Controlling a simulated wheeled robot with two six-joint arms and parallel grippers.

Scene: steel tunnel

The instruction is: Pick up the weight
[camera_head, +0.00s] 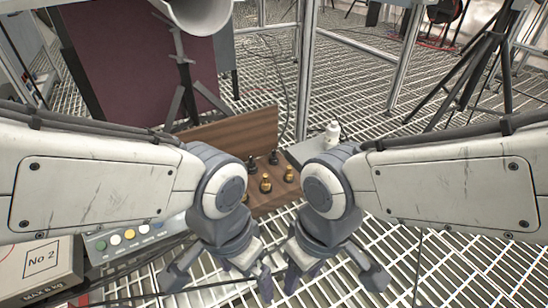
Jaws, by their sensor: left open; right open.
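Several small knobbed pieces that look like weights stand in an open wooden case (228,131) between my arms. Some are gold, such as the gold weight (266,183), and some are black, such as the black weight (274,158). My forearms and wrists hide parts of the case. My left gripper (222,274) is open at the bottom centre, nearer than the case. My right gripper (333,268) is open just to its right. I see nothing between the fingers of either one. Both grippers appear apart from the weights.
A white bottle (332,132) stands behind the case on a grey surface (303,150). A control box with coloured buttons (129,235) and a box marked "No 2" (42,268) are at lower left. Metal frame posts (305,70) and a tripod (487,60) stand behind on grating.

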